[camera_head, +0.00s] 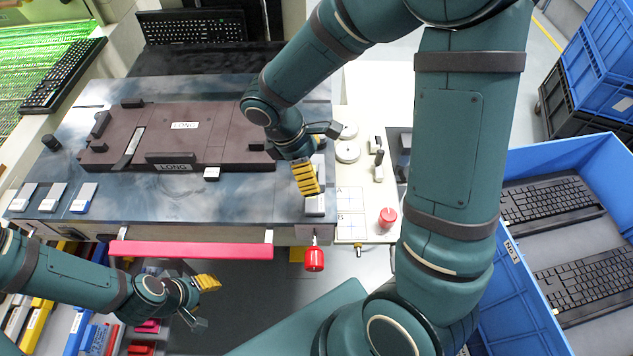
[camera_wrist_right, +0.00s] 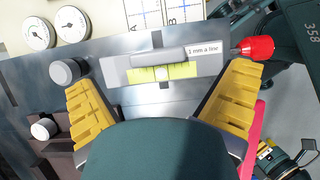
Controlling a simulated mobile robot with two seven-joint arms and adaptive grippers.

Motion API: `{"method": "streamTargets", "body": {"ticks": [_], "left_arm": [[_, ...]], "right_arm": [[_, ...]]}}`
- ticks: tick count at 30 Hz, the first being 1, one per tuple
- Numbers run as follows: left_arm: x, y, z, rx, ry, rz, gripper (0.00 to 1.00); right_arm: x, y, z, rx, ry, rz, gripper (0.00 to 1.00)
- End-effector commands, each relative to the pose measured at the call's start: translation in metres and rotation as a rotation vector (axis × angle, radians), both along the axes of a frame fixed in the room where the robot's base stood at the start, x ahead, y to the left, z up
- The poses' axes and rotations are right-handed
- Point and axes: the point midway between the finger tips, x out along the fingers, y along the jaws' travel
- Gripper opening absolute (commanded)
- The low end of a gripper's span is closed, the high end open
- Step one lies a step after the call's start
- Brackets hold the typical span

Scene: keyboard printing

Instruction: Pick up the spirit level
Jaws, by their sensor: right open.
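The spirit level is a silver block with a yellow-green vial (camera_wrist_right: 163,72) and a "1 mm a line" label. In the head view the spirit level (camera_head: 315,206) sits near the front right edge of the dark work table, just below my right gripper (camera_head: 307,180). In the right wrist view my right gripper (camera_wrist_right: 163,80) is open, with one yellow finger to each side of the level and nothing held. My left gripper (camera_head: 207,283) is low at the left, in front of the table, away from the level; its finger gap is not clear.
A red knob (camera_head: 314,260) sticks out below the level, and a pink bar (camera_head: 190,249) runs along the table front. Round gauges (camera_head: 347,151) stand right of the gripper. A brown fixture (camera_head: 215,130) fills the table's middle. A blue crate (camera_head: 545,310) holds keyboards.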

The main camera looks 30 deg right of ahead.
Motion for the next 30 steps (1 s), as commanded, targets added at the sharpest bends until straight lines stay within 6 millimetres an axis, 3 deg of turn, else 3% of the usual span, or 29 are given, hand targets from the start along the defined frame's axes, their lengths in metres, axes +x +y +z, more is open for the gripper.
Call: {"method": "streamTargets", "body": {"ticks": [6, 14, 18, 21, 30], "left_arm": [[0.003, 0.0, -0.013, 0.001, -0.006, 0.001, 0.47], [0.003, 0.0, -0.013, 0.001, -0.007, 0.002, 0.47], [0.003, 0.0, -0.013, 0.001, -0.007, 0.002, 0.47], [0.003, 0.0, -0.013, 0.001, -0.006, 0.001, 0.47], [0.002, 0.0, -0.013, 0.001, -0.006, 0.001, 0.47]], "right_arm": [[-0.004, -0.011, -0.031, 0.0, 0.002, 0.001, 1.0], [-0.005, -0.012, -0.033, 0.0, 0.0, 0.001, 1.0], [-0.005, -0.012, -0.033, 0.0, 0.0, 0.001, 0.51], [-0.005, -0.012, -0.033, 0.0, 0.0, 0.001, 0.19], [-0.005, -0.012, -0.032, 0.0, -0.001, 0.0, 0.19]]}}
